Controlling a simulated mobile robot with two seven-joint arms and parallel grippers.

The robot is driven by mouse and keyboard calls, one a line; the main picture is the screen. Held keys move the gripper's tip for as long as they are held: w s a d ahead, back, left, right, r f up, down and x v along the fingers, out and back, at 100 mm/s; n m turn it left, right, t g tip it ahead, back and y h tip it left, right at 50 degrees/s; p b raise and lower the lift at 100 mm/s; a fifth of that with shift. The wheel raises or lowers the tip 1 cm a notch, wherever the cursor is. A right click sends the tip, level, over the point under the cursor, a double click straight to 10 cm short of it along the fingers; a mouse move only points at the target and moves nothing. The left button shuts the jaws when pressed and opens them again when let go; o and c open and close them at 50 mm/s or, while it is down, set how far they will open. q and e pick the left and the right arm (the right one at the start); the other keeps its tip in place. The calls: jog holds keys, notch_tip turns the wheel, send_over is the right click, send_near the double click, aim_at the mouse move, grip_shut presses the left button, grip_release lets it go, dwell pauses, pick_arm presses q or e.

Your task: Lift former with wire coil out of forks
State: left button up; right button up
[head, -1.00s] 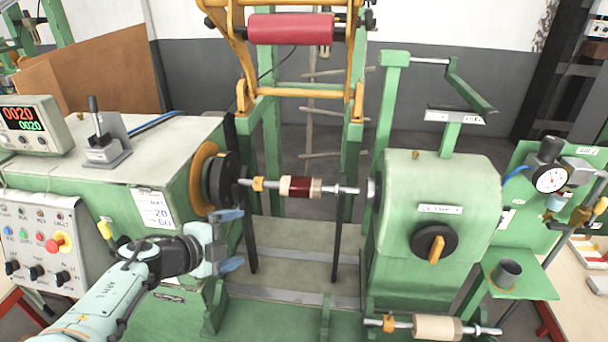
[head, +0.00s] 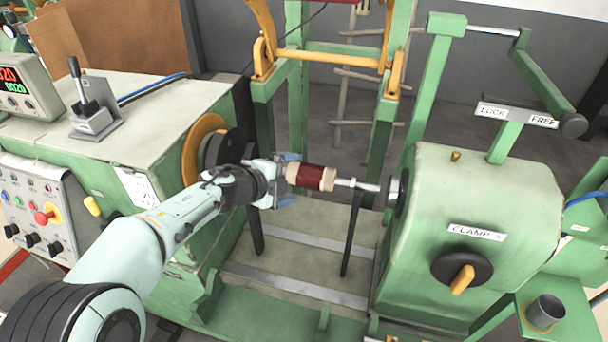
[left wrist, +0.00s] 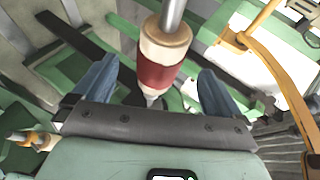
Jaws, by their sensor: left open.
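The former with the dark red wire coil (head: 316,178) sits on a steel shaft between the headstock chuck and the tailstock. Two black upright forks stand under the shaft, the left fork (head: 255,225) and the right fork (head: 350,238). My left gripper (head: 289,180) is open, its blue fingers one above and one below the left end of the former in the head view. In the left wrist view the coil (left wrist: 156,72) lies between the spread fingers, apart from both. My wrist hides the shaft's left part. My right gripper is not in view.
The headstock with its dark chuck (head: 222,155) is close behind my left wrist. The green tailstock (head: 490,210), labelled CLAMP, stands to the right, with a crank lever above. A yellow frame (head: 330,57) is behind. The control panel (head: 45,210) is at the left.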

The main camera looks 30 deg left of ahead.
aim_at(299, 177)
pick_arm(q)
jog(key=shift+x, duration=0.95)
jog(key=x, duration=0.3)
jog(key=shift+w+d, duration=0.15)
jog(key=shift+d, duration=0.05)
jog(key=shift+w+d+f+p, duration=0.1)
jog(key=shift+w+f+p, duration=0.25)
jog(key=shift+w, duration=0.25)
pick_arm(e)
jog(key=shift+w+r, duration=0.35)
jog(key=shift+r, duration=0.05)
pick_arm(q)
jog(key=shift+r, duration=0.1)
